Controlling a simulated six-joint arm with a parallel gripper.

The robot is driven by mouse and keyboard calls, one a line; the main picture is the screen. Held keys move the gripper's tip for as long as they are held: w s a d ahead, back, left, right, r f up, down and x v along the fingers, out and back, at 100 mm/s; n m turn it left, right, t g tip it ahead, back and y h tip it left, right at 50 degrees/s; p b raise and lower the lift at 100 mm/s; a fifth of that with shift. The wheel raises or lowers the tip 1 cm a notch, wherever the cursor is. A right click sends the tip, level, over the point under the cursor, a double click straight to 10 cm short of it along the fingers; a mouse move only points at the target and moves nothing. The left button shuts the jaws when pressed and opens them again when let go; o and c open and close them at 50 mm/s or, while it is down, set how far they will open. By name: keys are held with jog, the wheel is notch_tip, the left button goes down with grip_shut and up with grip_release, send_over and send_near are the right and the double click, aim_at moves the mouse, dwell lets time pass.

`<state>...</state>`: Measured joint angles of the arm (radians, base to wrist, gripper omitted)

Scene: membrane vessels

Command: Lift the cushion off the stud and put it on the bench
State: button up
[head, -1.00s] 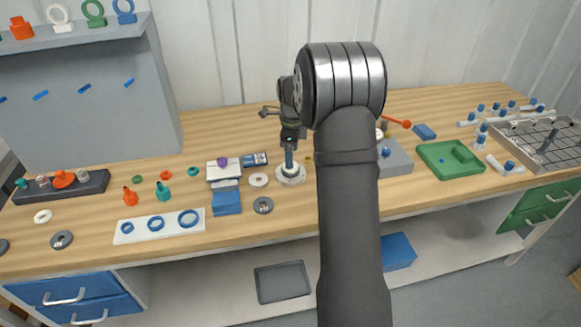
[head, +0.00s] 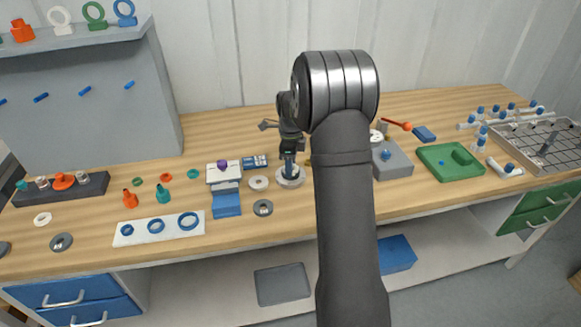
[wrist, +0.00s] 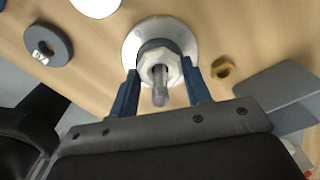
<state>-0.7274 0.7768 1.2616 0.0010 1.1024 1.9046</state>
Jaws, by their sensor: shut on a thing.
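The stud (wrist: 160,96) stands upright on a round white base (wrist: 132,47) and points toward the wrist camera. A white hexagonal piece sits around it. Below that is a dark grey ring (wrist: 152,45), which I take to be the cushion, partly hidden by the white piece. My gripper (wrist: 161,68) has its two blue fingers on either side of the ring, shut on it close above the base. In the head view my gripper (head: 289,172) points down at the white base (head: 290,183), and the cushion is too small to make out there.
A grey washer (head: 263,207) and a white ring (head: 258,183) lie left of the base. A blue block (head: 227,205) stands further left. A grey block (head: 393,160) is to the right. Bare bench lies in front.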

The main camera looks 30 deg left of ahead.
notch_tip(320, 180, up, 12)
jog(key=shift+r, duration=0.1)
jog(key=s+d+f, duration=0.2)
jog(key=d, duration=1.1)
jog(key=s+d+f, duration=0.2)
jog(key=d+f, duration=0.1)
jog(key=d, duration=0.9)
jog(key=a+f, duration=0.2)
jog(key=a, duration=0.1)
jog(key=a+f, duration=0.2)
jog(key=a, duration=0.2)
jog(key=a+f, duration=0.2)
jog(key=a, duration=0.2)
jog(key=shift+w+f, duration=0.2)
jog(key=shift+f, duration=2)
jog(key=shift+f, duration=0.15)
jog(key=o, duration=1)
jog(key=shift+c, duration=0.2)
